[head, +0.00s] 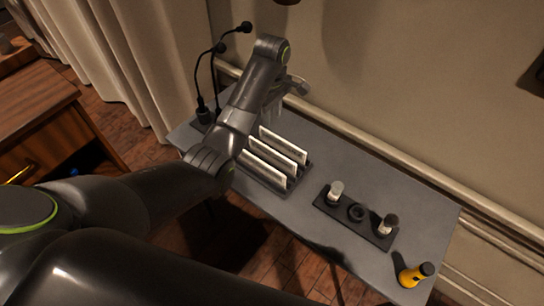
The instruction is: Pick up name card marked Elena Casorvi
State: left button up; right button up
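Several white name cards stand on edge in a dark holder on the grey desk: a back card (284,145), a middle card (272,156) and a front card (265,168). No writing is readable at this size, so I cannot tell which is Elena Casorvi's. My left gripper (279,102) is above the desk, just beyond the back card's far end. Its fingers are partly hidden by my wrist, and I cannot tell whether they are apart or closed. My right gripper is out of view.
A wall runs behind; a wooden cabinet (37,115) stands left.

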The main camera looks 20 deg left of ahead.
pick_arm(q)
notch_tip(320, 180, down, 5)
jog(key=b, duration=0.4)
jog(key=p, duration=0.2)
send_over(272, 150)
jog(key=f, duration=0.5)
jog(key=shift+w+a+f, duration=0.1)
jog(key=shift+w+f, duration=0.1)
jog(key=shift+f, duration=0.15)
jog(key=f, duration=0.5)
jog(key=shift+s+f+p, duration=0.1)
jog(key=shift+s+p, duration=0.1)
jog(key=shift+p, duration=0.1)
jog(key=shift+f, duration=0.6)
jog(key=shift+c, duration=0.3)
grip_shut()
